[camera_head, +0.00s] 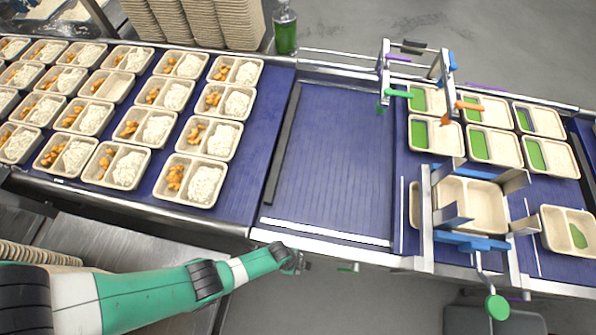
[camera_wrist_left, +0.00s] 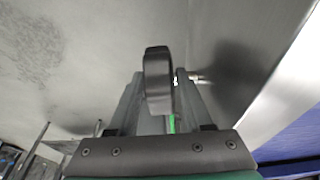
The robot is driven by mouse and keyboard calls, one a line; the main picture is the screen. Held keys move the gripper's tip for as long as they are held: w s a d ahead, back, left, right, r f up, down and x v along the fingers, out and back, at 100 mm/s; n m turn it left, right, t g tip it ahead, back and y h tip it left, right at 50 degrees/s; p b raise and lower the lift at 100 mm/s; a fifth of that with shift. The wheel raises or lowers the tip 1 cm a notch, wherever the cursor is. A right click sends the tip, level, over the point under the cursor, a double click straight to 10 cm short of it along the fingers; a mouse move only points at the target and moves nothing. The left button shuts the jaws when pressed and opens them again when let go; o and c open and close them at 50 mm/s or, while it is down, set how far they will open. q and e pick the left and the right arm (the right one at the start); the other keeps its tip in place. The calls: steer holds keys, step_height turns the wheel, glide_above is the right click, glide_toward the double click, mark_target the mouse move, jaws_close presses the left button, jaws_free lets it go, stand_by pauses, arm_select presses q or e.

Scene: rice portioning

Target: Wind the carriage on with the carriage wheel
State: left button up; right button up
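My left gripper (camera_head: 298,262) is at the front edge of the conveyor, below its clear blue stretch. In the left wrist view, a dark rounded wheel (camera_wrist_left: 157,80), seen edge-on, stands between the fingertips, which appear to touch both its sides; I take it for the carriage wheel. A short metal shaft (camera_wrist_left: 196,78) shows to its right. In the head view the wheel is mostly hidden by the gripper. A metal frame with blue parts (camera_head: 465,240), perhaps the carriage, stands over trays at the right. My right gripper is not in view.
Trays of rice and orange pieces (camera_head: 205,185) fill the left of the belt. Trays with green food (camera_head: 492,146) stand at the right. The belt (camera_head: 335,150) between is clear. A green bottle (camera_head: 285,32) and tray stacks (camera_head: 235,25) stand behind. A green knob (camera_head: 497,307) hangs at the front right.

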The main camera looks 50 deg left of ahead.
arm_select(q)
steer(key=p+v, duration=0.8)
steer(key=v, duration=0.3)
steer(key=shift+a+r, duration=0.15)
steer(key=shift+r, duration=0.2)
steer(key=shift+s, duration=0.1)
